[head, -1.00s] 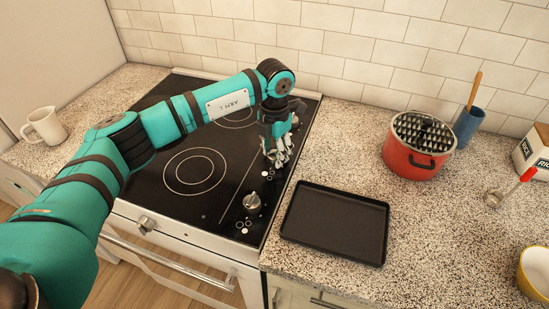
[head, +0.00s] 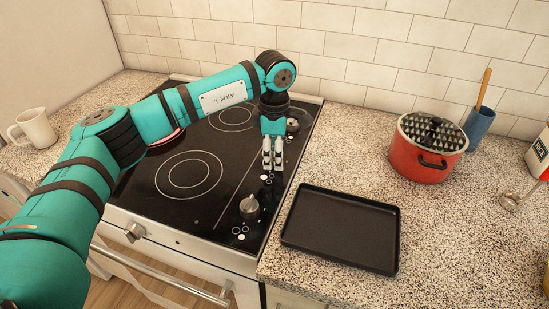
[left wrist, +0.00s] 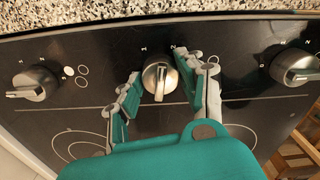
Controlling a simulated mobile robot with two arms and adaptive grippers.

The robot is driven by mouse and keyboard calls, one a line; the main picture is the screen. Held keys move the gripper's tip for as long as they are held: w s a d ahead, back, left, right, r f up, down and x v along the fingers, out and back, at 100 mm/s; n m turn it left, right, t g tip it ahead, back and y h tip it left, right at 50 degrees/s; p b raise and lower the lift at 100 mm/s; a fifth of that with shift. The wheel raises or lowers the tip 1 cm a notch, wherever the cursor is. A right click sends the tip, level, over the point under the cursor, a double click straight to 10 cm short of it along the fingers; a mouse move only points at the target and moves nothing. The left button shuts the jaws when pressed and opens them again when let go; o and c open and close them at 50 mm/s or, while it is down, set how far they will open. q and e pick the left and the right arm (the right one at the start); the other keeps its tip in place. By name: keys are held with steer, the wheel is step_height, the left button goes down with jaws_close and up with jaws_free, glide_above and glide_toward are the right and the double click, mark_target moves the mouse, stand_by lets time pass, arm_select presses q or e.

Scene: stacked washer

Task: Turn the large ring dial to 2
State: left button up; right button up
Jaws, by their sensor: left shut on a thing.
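The black cooktop (head: 150,200) has several silver knobs along its right side. My left gripper (head: 272,166) points down over the middle of this row. In the left wrist view its fingers stand on both sides of the middle knob (left wrist: 160,78), shut on it. This knob's pointer faces toward the bottom of that view; small digits show around it, partly hidden by the fingers. In the head view the gripper hides this knob. The front knob (head: 250,207) and the back knob (head: 292,125) stand free. I cannot tell which is the large ring dial. My right gripper is not in view.
A black tray (head: 340,230) lies on the counter right of the cooktop. A red pot (head: 420,160), a blue cup (head: 478,123) and a ladle (head: 510,200) stand or lie farther right. A white mug (head: 35,128) is at left.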

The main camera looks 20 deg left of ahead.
arm_select(q)
steer(key=shift+m+b, duration=0.55)
steer(key=shift+m, duration=1.35)
steer(key=shift+r, duration=0.1)
steer(key=o, duration=1.2)
steer(key=shift+r, duration=0.1)
step_height(320, 180, up, 12)
